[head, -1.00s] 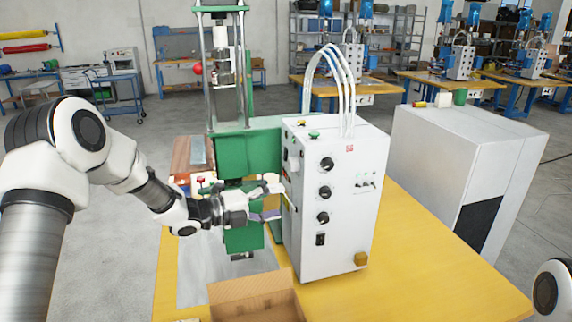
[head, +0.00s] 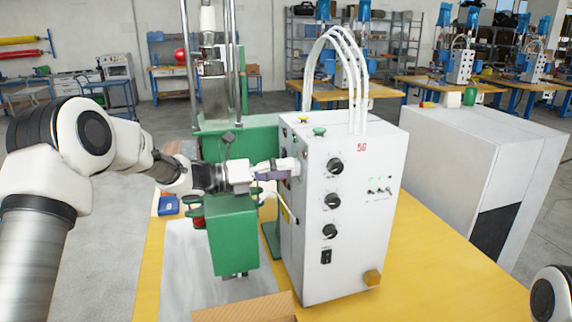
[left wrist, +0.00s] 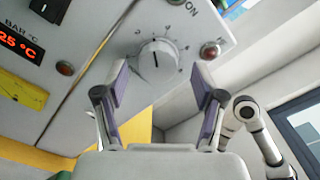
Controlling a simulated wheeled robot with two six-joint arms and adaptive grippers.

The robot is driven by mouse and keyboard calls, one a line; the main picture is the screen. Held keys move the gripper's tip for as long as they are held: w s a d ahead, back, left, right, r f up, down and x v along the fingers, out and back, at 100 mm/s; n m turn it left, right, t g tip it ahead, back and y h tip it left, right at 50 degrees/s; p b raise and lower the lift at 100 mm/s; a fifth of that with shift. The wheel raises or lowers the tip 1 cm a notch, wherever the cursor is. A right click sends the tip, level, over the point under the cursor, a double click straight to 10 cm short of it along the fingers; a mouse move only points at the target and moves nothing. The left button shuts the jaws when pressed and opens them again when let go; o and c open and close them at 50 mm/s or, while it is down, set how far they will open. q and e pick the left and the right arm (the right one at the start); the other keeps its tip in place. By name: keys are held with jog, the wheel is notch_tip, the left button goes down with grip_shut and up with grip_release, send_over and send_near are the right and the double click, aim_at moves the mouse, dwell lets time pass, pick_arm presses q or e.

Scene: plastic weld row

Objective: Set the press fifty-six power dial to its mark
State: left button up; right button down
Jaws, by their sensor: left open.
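The press fifty-six control box (head: 345,215), white with a red "56", stands on the yellow table beside the green press. In the left wrist view, the power dial (left wrist: 156,60) is a round grey knob with a dark pointer line facing roughly up, inside a numbered scale. My left gripper (head: 285,168) is at the box's left side face, which hides the dial in the head view. In the left wrist view, my left gripper (left wrist: 160,80) is open, with one finger on each side of the dial's lower part. Contact cannot be told. My right gripper is out of view.
The green press (head: 232,225) stands just left of the box. A large white cabinet (head: 470,170) stands to the right. A cardboard box (head: 245,308) is in front.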

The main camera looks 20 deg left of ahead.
pick_arm(q)
jog(key=shift+w+d, duration=0.35)
jog(key=shift+d, duration=0.1)
jog(key=c, duration=1.1)
